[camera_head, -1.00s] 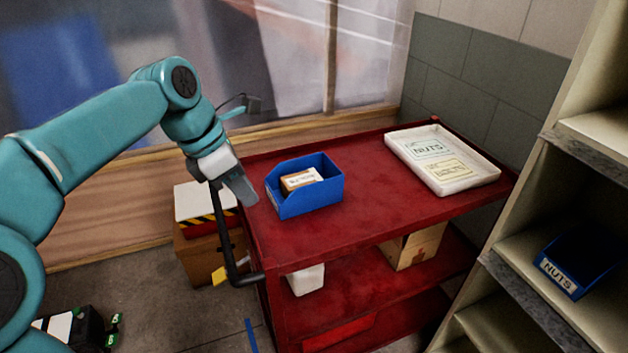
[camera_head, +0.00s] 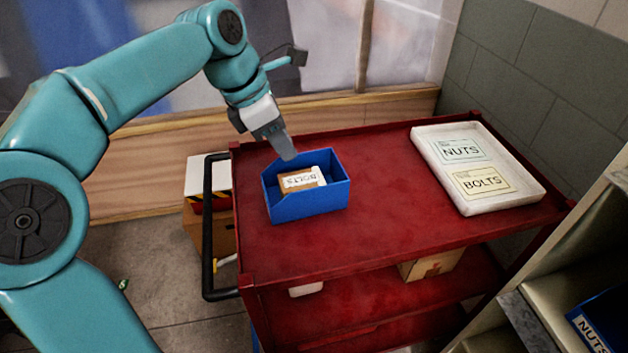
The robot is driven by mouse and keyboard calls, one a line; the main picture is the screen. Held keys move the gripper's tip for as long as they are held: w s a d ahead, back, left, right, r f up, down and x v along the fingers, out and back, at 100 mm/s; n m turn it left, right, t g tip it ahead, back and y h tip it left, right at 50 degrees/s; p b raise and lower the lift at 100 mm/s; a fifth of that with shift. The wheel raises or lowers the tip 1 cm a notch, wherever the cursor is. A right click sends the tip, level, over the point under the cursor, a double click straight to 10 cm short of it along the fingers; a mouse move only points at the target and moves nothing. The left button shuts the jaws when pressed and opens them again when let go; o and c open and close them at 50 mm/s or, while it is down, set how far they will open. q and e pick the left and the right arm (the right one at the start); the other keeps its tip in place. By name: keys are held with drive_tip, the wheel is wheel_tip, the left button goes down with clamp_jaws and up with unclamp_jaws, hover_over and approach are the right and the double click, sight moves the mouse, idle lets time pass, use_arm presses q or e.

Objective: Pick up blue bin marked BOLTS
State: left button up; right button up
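A blue open-top bin (camera_head: 318,200) sits on the left part of the red cart's top. Inside it lies a small brown box (camera_head: 302,181) with a white label reading BOLTS. The front of the bin shows no readable label from here. My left gripper (camera_head: 287,155) points down at the bin's back left edge, above or just at the rim. I cannot tell whether it touches the rim. Its fingers overlap in this view, so their opening is not clear. My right gripper is not in view.
The red cart (camera_head: 400,215) has a black handle (camera_head: 208,230) at its left. A white tray (camera_head: 520,195) with cards reading NUTS and BOLTS lies at right. Another blue bin marked NUTS (camera_head: 588,332) is on the shelf at lower right. The cart top between bin and tray is clear.

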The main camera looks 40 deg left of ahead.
sight(311, 189)
use_arm(q)
drive_tip(key=b+x, duration=0.4)
drive_tip(key=x, duration=1.2)
drive_tip(key=shift+f, duration=0.25)
drive_tip(key=shift+s, duration=0.1)
drive_tip(key=shift+r, duration=0.1)
clamp_jaws()
